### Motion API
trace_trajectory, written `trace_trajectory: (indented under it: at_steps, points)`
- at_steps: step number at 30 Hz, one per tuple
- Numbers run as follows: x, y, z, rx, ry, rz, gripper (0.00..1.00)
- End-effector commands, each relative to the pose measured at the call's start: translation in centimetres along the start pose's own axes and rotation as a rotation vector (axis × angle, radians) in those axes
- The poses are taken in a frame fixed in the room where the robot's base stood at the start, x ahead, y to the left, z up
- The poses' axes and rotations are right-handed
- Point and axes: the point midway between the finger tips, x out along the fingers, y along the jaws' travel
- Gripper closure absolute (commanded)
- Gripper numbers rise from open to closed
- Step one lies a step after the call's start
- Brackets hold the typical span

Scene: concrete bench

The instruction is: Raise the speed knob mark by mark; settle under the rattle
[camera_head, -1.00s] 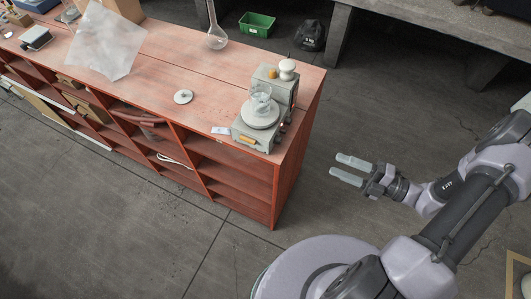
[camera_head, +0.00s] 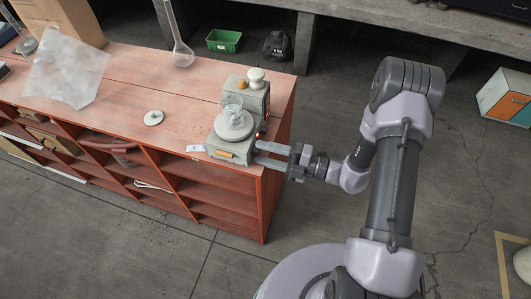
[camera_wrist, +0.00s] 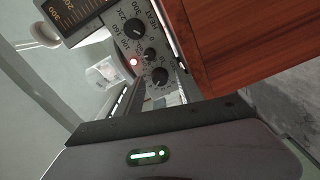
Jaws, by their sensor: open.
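A grey stirrer (camera_head: 222,147) with a round white plate stands at the right end of the red bench, a clear beaker (camera_head: 233,106) on its plate. I cannot read a speed label or the setting. My gripper (camera_head: 258,153) is open and empty, its fingers pointing at the stirrer's right side; contact cannot be told.
The red bench (camera_head: 130,75) has open shelves in front. A white disc (camera_head: 153,118), a long-necked flask (camera_head: 180,50) and a translucent sheet (camera_head: 65,68) are on its top. A white knobbed thing (camera_head: 256,76) stands behind the beaker.

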Motion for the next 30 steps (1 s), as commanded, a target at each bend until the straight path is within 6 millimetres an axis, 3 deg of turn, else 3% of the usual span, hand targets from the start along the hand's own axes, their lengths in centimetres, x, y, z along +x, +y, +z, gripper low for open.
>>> trace_trajectory:
  at_steps: [4,10,11,19,26,27,30]
  points:
    - [-0.02,0.01,0.0,0.0,0.0,0.0,0.6]
    - [-0.04,0.0,0.01,0.0,0.0,0.0,0.99]
    - [-0.04,0.0,0.01,0.001,0.0,0.0,1.0]
    - [-0.05,0.26,-0.09,0.13,0.0,0.0,1.0]
    - [-0.05,-0.01,0.0,0.137,0.0,0.0,1.0]
    - [-0.05,-0.02,0.0,0.137,0.0,0.0,0.72]
    - [-0.05,-0.01,0.0,0.136,0.0,0.0,0.56]
